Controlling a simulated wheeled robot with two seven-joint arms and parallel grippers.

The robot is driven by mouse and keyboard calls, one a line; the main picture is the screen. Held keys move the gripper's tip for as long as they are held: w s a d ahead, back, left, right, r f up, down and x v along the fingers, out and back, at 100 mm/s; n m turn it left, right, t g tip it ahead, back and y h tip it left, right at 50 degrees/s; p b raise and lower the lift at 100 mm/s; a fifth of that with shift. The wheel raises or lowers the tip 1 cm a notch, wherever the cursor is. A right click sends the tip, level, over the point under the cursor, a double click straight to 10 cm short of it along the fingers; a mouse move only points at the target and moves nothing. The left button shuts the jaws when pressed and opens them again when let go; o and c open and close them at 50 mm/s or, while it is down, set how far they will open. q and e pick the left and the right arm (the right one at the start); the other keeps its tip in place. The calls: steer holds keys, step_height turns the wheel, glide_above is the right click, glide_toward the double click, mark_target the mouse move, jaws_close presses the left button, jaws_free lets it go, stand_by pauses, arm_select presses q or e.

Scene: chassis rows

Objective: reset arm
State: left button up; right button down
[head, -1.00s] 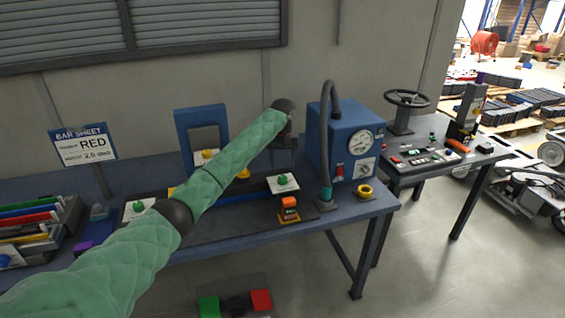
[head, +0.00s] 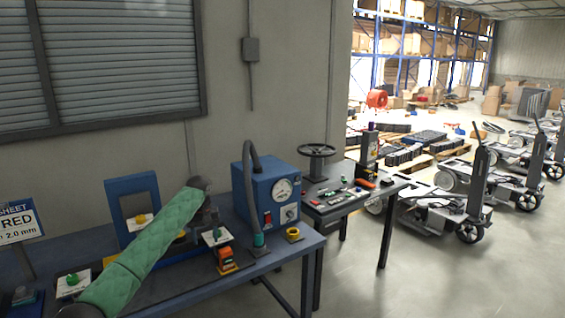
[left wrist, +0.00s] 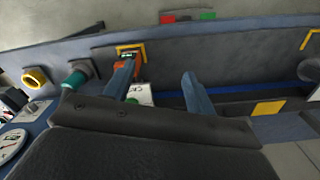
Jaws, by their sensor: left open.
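My left arm, in a green sleeve, reaches in from the lower left of the head view. My left gripper (head: 207,214) hangs over the workbench (head: 190,297), left of the blue gauge box (head: 262,180). In the left wrist view its two blue-grey fingers (left wrist: 158,86) stand apart. I see nothing held between them. A white plate with a green knob (head: 217,236) is just below the gripper in the head view; part of it shows behind a finger in the wrist view. My right gripper is not in view.
An orange-topped block (head: 225,260) and a yellow ring (head: 293,233) sit near the bench's front edge. A blue upright frame (head: 114,212) stands behind the arm. A second table with a handwheel (head: 317,151) is to the right. Wheeled chassis (head: 440,205) stand on open floor.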

arm_select(q)
steer(key=s+d+f+m, duration=0.15)
steer(key=s+f, duration=0.55)
steer(key=f, duration=0.8)
steer(key=s+d+f+t+h+b, duration=0.1)
steer(key=s+d+f, duration=0.2)
steer(key=s+f, duration=0.75)
steer(key=s+d+f+m, duration=0.1)
steer(key=s+d+f, duration=0.25)
steer(key=f, duration=1.55)
steer(key=s+f+m+b, duration=0.1)
steer(key=s+f, duration=0.7)
steer(key=s, duration=0.3)
steer(key=s+f, duration=0.9)
steer(key=s, duration=0.3)
steer(key=s+f+m, duration=0.1)
steer(key=s+f, duration=0.3)
steer(key=s, duration=0.8)
steer(key=s+f, duration=0.4)
steer(key=s, duration=0.8)
steer(key=shift+f+m+t+y+b, duration=0.2)
steer(key=shift+m+t+y+b, duration=0.1)
steer(key=shift+m+t, duration=0.1)
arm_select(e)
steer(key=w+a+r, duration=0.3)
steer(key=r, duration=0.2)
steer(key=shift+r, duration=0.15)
arm_select(q)
steer(key=shift+s, duration=0.1)
